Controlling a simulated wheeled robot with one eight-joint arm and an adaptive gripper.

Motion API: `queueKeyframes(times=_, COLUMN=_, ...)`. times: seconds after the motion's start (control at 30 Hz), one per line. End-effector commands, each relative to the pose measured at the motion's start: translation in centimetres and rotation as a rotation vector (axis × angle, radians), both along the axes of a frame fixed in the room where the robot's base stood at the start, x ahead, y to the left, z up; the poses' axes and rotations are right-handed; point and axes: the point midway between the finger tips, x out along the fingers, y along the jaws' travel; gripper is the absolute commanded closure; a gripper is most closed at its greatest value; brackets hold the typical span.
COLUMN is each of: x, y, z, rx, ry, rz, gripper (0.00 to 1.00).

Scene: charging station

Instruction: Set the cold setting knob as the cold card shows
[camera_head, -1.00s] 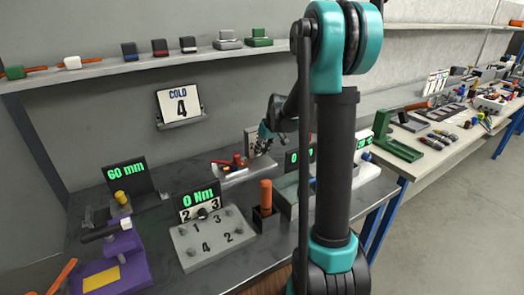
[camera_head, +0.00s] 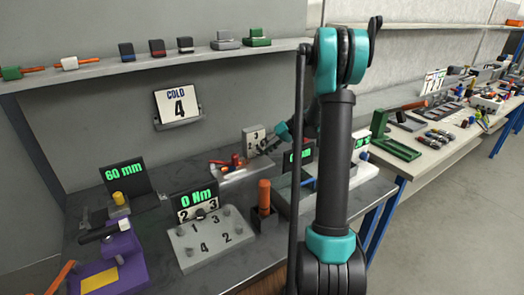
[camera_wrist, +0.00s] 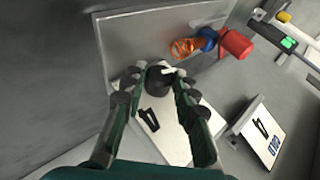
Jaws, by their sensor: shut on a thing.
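The cold card (camera_head: 178,105) reads "COLD 4" in a holder on the back wall; it also shows at the right of the wrist view (camera_wrist: 263,133). The pale dial plate (camera_head: 252,137) stands upright at the back of the bench. In the wrist view the round black knob (camera_wrist: 158,78), with a white pointer mark toward the right, sits on that plate (camera_wrist: 180,140). My gripper (camera_wrist: 160,85) is shut on the knob, a finger on either side.
A grey tray (camera_head: 232,178) with red, orange and blue items lies beside the dial. A torque block (camera_head: 222,255), an orange-handled tool (camera_head: 264,196) and a purple fixture (camera_head: 122,250) stand nearer. A shelf (camera_head: 90,76) runs above.

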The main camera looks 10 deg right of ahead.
Motion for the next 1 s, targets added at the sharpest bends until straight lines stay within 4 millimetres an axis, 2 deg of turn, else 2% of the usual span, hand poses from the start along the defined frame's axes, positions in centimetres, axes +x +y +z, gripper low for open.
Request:
queueKeyframes(times=0.63, x=0.05, y=-0.08, z=-0.08, rx=0.047, ry=0.02, rz=-0.002, gripper=1.0)
queueKeyframes(times=0.67, x=0.06, y=-0.08, z=-0.1, rx=0.046, ry=0.02, rz=-0.002, gripper=0.68)
queueKeyframes(times=0.7, x=0.06, y=-0.08, z=-0.09, rx=0.046, ry=0.02, rz=-0.002, gripper=0.63)
queueKeyframes(times=0.8, x=0.04, y=-0.07, z=-0.09, rx=0.046, ry=0.02, rz=-0.002, gripper=0.51)
queueKeyframes(times=1.0, x=0.04, y=-0.06, z=-0.09, rx=0.047, ry=0.021, rz=-0.001, gripper=0.5)
